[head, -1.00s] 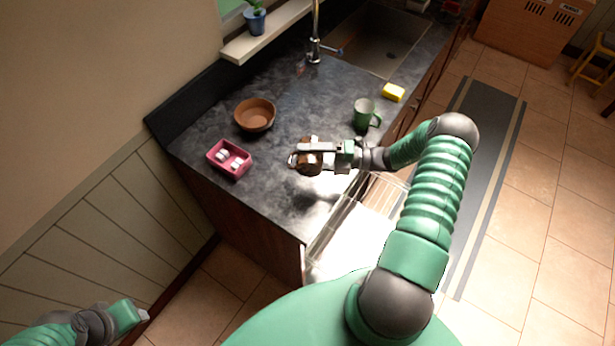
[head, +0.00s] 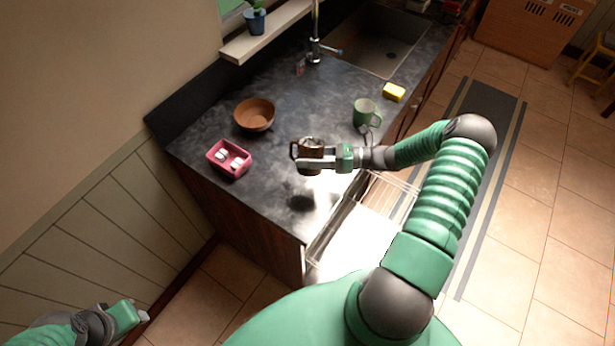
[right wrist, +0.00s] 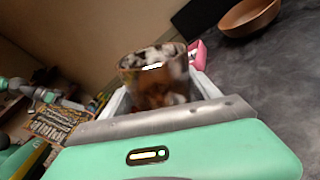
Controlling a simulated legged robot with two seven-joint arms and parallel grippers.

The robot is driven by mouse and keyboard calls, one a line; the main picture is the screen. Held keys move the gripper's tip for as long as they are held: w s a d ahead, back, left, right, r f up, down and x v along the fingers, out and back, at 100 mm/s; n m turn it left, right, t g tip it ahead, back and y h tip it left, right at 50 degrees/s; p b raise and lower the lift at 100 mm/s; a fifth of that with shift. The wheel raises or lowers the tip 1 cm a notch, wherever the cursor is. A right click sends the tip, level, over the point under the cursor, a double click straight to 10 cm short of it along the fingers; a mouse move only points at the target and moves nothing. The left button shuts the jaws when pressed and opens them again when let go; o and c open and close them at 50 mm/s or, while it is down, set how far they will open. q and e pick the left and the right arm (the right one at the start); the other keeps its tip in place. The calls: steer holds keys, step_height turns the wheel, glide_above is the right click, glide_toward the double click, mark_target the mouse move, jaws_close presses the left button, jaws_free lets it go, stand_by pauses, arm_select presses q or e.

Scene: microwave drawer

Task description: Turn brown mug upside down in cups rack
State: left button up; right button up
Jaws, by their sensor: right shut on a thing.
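The brown mug (head: 312,143) is held over the counter, roughly upright, with its handle pointing left in the head view. A dark shadow lies on the counter below it, so it looks raised. My right gripper (head: 312,162) is shut on the mug. The mug (right wrist: 155,80) also shows between the fingers in the right wrist view, its rim facing up. A pale wire rack (head: 392,193), which looks like the cups rack, sits below the counter's front edge, partly hidden by my right arm. My left gripper (head: 138,316) is at the lower left; its fingers are unclear.
A green mug (head: 364,112) and a yellow sponge (head: 394,92) stand right of my gripper. A brown bowl (head: 254,114) and a pink tray (head: 229,158) with white pieces are on the left. The sink (head: 375,42) is at the back. The counter's front left part is clear.

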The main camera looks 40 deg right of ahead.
steer(key=n, duration=0.3)
steer(key=shift+n+b, duration=0.35)
steer(key=shift+n, duration=0.65)
steer(key=shift+r+n+h, duration=0.1)
steer(key=shift+n+h, duration=0.2)
steer(key=shift+n, duration=0.1)
steer(key=n+b, duration=0.1)
steer(key=n, duration=0.2)
steer(key=shift+f+t, duration=0.2)
steer(key=shift+t, duration=0.2)
steer(key=shift+n, duration=0.8)
steer(key=shift+r+n+h, duration=0.2)
steer(key=shift+n+h, duration=0.1)
steer(key=shift+n, duration=0.2)
